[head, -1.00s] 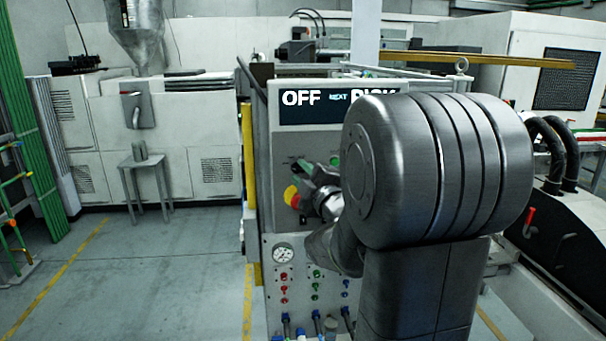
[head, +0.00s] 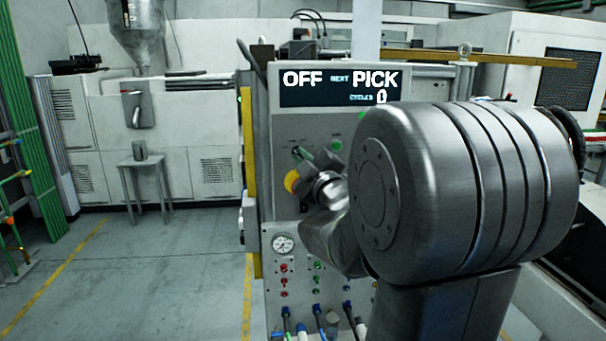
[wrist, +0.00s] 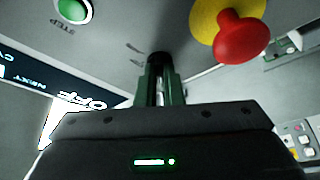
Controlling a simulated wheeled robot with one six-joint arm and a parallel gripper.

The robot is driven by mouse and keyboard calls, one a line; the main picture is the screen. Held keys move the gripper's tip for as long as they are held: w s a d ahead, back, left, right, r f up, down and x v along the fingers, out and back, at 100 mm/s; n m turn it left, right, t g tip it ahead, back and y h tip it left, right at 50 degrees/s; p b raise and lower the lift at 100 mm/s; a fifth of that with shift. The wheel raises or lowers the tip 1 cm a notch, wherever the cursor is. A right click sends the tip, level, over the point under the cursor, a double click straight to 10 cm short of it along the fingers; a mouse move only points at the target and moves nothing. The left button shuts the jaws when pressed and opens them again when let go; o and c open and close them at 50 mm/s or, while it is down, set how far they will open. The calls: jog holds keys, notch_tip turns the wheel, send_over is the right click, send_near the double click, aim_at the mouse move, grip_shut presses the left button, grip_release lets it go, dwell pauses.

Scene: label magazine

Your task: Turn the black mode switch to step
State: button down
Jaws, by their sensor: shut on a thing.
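The black mode switch (wrist: 158,58) shows at the top of the wrist view, between the dark green fingertips of my gripper (wrist: 160,76). My gripper is shut on it, and the fingers hide most of the switch, so its pointing direction cannot be read. In the head view my gripper (head: 306,156) is at the upper part of the grey panel (head: 320,128), left of my large arm link. The display (head: 338,87) above reads OFF, NEXT PICK and CYCLES 0.
A red mushroom button (wrist: 241,38) on a yellow base is close right of the fingers in the wrist view. A green button (wrist: 73,10) marked STEP is at upper left. Below, the panel carries a gauge (head: 284,244), small coloured fittings and hoses.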

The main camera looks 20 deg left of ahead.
jog(key=m+t+b, duration=0.1)
jog(key=m+b, duration=0.1)
jog(key=b, duration=0.1)
jog(key=f+m+t+b, duration=0.1)
jog(key=m+b, duration=0.2)
jog(key=b, duration=0.1)
jog(key=shift+s+a+f+m+h, duration=0.1)
jog(key=shift+s+m+h, duration=0.05)
jog(key=shift+m+h, duration=0.15)
jog(key=m+t+h+b, duration=0.1)
jog(key=m+t+b, duration=0.1)
jog(key=m+b, duration=0.1)
jog(key=shift+a+m, duration=0.1)
jog(key=shift+m, duration=0.3)
jog(key=m, duration=0.1)
jog(key=m+t+h, duration=0.1)
jog(key=m, duration=0.1)
jog(key=m+h, duration=0.1)
jog(key=m, duration=0.1)
jog(key=shift+s+a+r+t, duration=0.1)
jog(key=shift+a+r+t, duration=0.05)
jog(key=shift+r+t, duration=0.25)
jog(key=shift+a+f+m+t+h+p, duration=0.1)
jog(key=shift+m+t+h+p, duration=0.35)
jog(key=shift+m+h, duration=0.85)
jog(key=shift+m+t+h+p, duration=0.25)
jog(key=shift+m+h+p, duration=0.25)
jog(key=shift+m, duration=1.6)
jog(key=c, duration=1.6)
grip_release()
